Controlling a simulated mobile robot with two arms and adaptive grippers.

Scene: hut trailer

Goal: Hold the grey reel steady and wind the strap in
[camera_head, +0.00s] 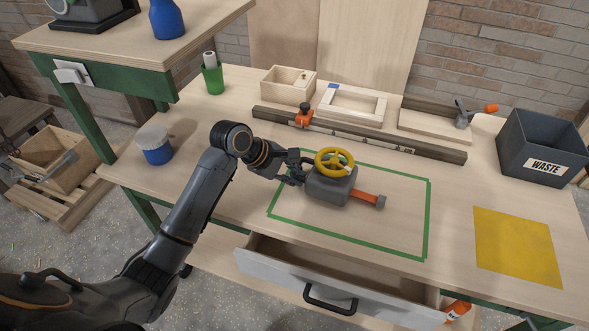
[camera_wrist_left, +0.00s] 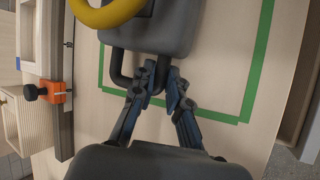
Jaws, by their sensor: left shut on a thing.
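The grey reel (camera_head: 328,188) stands on the workbench inside a green taped outline (camera_head: 429,215). A yellow handwheel (camera_head: 335,150) sits on its top. The orange strap (camera_head: 364,196) comes out of its right side, a short length with a grey end piece lying on the bench. My left gripper (camera_head: 301,172) is at the reel's left side. In the left wrist view, its fingers (camera_wrist_left: 160,78) are shut on the dark loop handle (camera_wrist_left: 117,68) of the reel (camera_wrist_left: 150,30). The strap is hidden there. My right gripper is in neither view.
A drawer (camera_head: 300,262) stands open under the front edge. Behind the reel lies a long rail (camera_head: 400,145) with an orange clamp (camera_head: 303,116). A waste bin (camera_head: 515,150) and yellow sheet (camera_head: 517,247) are at right. A blue jar (camera_head: 156,150) stands left.

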